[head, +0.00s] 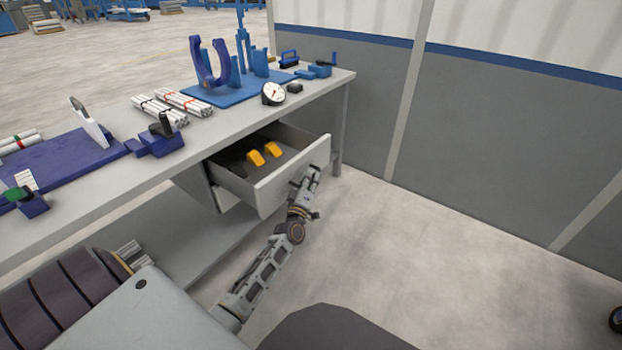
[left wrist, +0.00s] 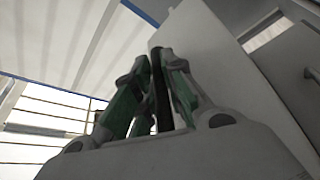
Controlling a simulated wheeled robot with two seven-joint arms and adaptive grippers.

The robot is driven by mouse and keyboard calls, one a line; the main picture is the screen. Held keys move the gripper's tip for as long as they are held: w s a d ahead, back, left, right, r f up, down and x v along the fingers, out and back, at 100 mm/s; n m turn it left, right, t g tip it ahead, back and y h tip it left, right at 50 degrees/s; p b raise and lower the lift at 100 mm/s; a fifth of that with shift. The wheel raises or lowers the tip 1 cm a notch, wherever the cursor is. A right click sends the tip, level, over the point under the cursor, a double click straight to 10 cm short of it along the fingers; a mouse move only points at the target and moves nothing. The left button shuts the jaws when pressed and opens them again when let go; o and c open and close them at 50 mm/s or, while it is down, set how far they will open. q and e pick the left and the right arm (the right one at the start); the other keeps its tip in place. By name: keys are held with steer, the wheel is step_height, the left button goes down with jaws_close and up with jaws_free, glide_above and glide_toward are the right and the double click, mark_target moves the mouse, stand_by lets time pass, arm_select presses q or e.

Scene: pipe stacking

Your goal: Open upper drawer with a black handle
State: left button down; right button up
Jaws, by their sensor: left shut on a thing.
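The upper drawer (head: 293,176) under the workbench is pulled out, with its inside showing. Two yellow items (head: 264,153) and a dark item lie in it. My left gripper (head: 308,178) is at the drawer's front face, and its fingers are closed. In the left wrist view, the green-padded fingers of my left gripper (left wrist: 153,95) are shut on the upright black handle (left wrist: 161,85). The handle is mostly hidden by the fingers in the head view. The pale drawer front (left wrist: 222,70) rises beside the fingers. My right gripper is in neither view.
The grey workbench (head: 110,190) carries white pipe bundles (head: 183,102), a round gauge (head: 273,93), a blue stand (head: 225,92) and a purple fixture (head: 70,157). A grey wall panel (head: 480,140) stands to the right. The floor (head: 420,250) right of the drawer is clear.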

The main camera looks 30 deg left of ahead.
arm_select(q)
steer(key=d+p, duration=0.3)
steer(key=d, duration=0.5)
steer(key=shift+s+d, duration=0.15)
steer(key=shift+s, duration=0.2)
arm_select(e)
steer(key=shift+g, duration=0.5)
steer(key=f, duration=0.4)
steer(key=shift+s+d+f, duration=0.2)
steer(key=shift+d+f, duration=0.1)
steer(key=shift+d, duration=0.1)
arm_select(q)
steer(key=shift+f, duration=0.1)
steer(key=c, duration=1.8)
jaws_free()
steer(key=shift+o, duration=0.2)
steer(key=shift+s, duration=0.1)
steer(key=v, duration=1.1)
steer(key=shift+s, duration=0.35)
